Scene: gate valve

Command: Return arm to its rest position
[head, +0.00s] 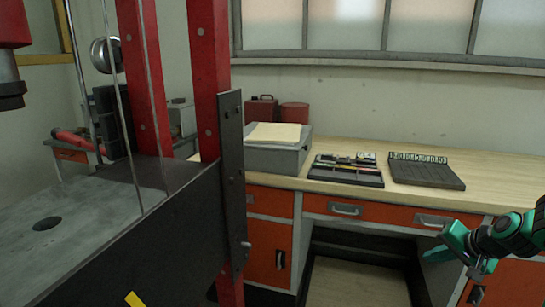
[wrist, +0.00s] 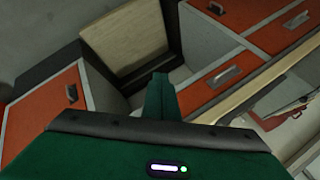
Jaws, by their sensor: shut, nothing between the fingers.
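My gripper (head: 430,256) is teal with a black wrist and shows at the right edge of the head view. It hangs in front of the workbench's orange drawers, with its fingers pointing left. In the wrist view my gripper (wrist: 160,78) shows its green body at the bottom and its fingers together in the middle, with nothing between them. Most of my arm is outside the head view. No gate valve can be made out in either view.
A red-framed press (head: 210,75) with a grey bed (head: 75,225) stands close on the left. The wooden bench (head: 480,180) holds a grey box (head: 275,158), a tool tray (head: 345,172) and a dark block set (head: 425,172). An open knee space (head: 355,278) lies below.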

